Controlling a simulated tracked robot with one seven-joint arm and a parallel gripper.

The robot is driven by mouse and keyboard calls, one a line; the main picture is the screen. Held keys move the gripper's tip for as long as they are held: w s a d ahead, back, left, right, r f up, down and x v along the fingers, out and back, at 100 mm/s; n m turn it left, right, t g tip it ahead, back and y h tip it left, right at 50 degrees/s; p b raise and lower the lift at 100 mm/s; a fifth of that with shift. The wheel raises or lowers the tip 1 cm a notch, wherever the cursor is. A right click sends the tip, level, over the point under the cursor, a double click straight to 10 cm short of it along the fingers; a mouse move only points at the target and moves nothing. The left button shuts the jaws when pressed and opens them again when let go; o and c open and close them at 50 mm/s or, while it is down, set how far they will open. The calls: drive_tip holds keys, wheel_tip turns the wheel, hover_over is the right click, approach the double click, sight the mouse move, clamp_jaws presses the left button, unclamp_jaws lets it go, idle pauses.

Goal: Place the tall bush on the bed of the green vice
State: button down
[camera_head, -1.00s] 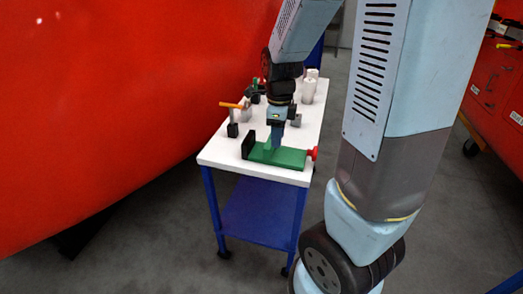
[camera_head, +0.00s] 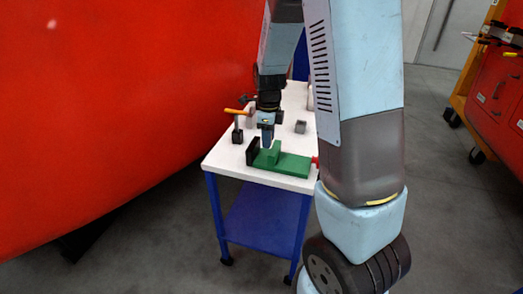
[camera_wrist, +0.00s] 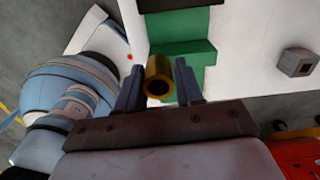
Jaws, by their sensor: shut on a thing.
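The brass-coloured bush (camera_wrist: 160,74) is held between the two fingers of my gripper (camera_wrist: 158,80) in the wrist view, with its round open end towards the camera. In the head view my gripper (camera_head: 267,143) is at the green vice (camera_head: 292,165), close to the vice's black end (camera_head: 253,152). The bush is not clear there. The vice also shows beyond the bush in the wrist view (camera_wrist: 188,48). I cannot tell whether the bush touches the vice bed.
The vice lies on a white-topped cart (camera_head: 225,158) beside a large red body (camera_head: 100,100). An orange-handled tool (camera_head: 237,134) stands left of the vice. A small grey block with a hole (camera_head: 300,127) sits behind it. The right rear is partly hidden by my arm.

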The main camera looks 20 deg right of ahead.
hover_over(263, 156)
wheel_tip(263, 156, down, 6)
drive_tip(key=shift+r, duration=0.2)
wheel_tip(263, 156, down, 3)
drive_tip(key=shift+r, duration=0.1)
drive_tip(key=c, duration=0.7)
unclamp_jaws()
